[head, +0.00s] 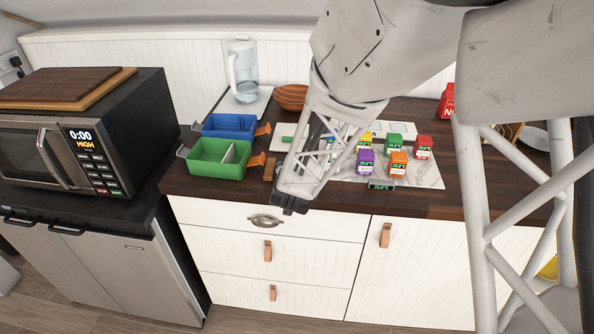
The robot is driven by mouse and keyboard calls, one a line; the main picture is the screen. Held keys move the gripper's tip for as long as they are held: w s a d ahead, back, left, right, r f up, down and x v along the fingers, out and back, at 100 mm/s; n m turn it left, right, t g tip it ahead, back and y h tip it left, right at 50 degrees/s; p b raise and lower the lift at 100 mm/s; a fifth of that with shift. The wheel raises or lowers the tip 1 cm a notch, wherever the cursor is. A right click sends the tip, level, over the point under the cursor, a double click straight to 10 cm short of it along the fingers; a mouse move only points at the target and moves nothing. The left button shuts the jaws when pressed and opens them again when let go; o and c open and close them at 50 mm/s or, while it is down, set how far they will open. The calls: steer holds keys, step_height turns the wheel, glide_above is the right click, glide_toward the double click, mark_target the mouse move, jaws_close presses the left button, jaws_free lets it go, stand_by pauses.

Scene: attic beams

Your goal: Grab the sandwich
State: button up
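I cannot make out a sandwich for certain. A small brown block (269,169), too small to identify, lies on the dark wooden counter just right of the green lunch box (207,171). My gripper (289,204) points down at the counter's front edge, to the right of and nearer than the brown block. Its dark fingertips are small, and I cannot tell if they are open or shut. My arm hides part of the counter behind it.
A blue lunch box (228,122) stands behind the green one. Several coloured juice cartons (398,163) stand on a pale board (429,176) right of my gripper. A water jug (242,72) and a brown bowl (291,97) are behind. A microwave (80,135) stands left.

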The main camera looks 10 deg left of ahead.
stand_by(0.5)
steer(key=c, duration=1)
steer(key=shift+r, duration=0.15)
steer(key=shift+r, duration=0.75)
step_height(320, 180, up, 2)
steer(key=s+d, duration=0.2)
steer(key=s, duration=0.3)
steer(key=s+d, duration=0.2)
steer(key=s, duration=0.3)
steer(key=s+d+r, duration=0.1)
steer(key=s+d, duration=0.1)
steer(key=s, duration=0.2)
steer(key=shift+s+r, duration=0.1)
steer(key=shift+s, duration=0.3)
